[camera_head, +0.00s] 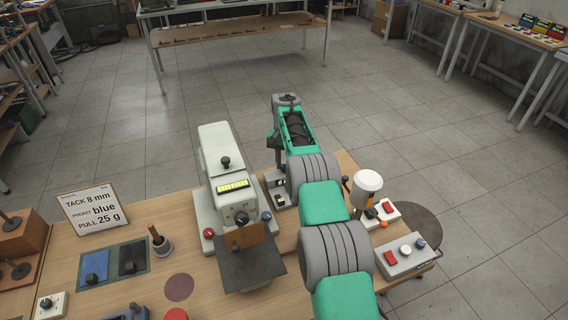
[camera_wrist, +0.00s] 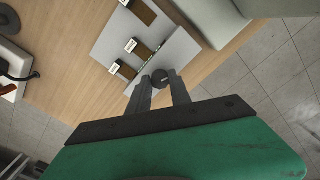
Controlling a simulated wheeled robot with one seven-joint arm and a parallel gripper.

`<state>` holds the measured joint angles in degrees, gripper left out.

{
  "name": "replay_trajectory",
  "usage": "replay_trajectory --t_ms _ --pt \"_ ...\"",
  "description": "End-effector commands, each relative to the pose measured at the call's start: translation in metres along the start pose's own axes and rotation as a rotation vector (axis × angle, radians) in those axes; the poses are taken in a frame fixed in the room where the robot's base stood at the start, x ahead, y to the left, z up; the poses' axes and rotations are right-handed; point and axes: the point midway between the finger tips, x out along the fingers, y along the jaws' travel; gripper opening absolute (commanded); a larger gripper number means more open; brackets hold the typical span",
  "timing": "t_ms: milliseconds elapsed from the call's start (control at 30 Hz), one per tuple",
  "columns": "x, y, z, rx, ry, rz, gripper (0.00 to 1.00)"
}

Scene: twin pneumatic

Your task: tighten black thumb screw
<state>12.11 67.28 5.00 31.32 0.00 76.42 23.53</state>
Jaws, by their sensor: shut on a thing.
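The black thumb screw (camera_wrist: 160,77) shows as a dark round knob between my fingertips in the wrist view. It sits at the edge of a pale grey plate (camera_wrist: 179,54). My gripper (camera_wrist: 162,88) is shut on it, one grey finger on each side. The screw's shaft and how far it is in are hidden.
Small dark and brown labelled blocks (camera_wrist: 125,69) are on the plate. A white cup-shaped container (camera_head: 367,186) and a button box (camera_head: 404,254) are right of my arm. A sign (camera_head: 92,209) stands at left.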

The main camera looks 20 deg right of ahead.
Motion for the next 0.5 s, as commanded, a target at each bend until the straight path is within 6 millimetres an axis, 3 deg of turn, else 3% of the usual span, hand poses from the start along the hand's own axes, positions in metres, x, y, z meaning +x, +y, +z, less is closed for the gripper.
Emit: replay_trajectory --t_ms 267,500 --pt "0.0005 -0.0005 -0.0004 0.083 0.002 -0.001 0.00" --pt "0.0008 -0.0006 -0.0005 0.259 0.002 -0.001 0.00"
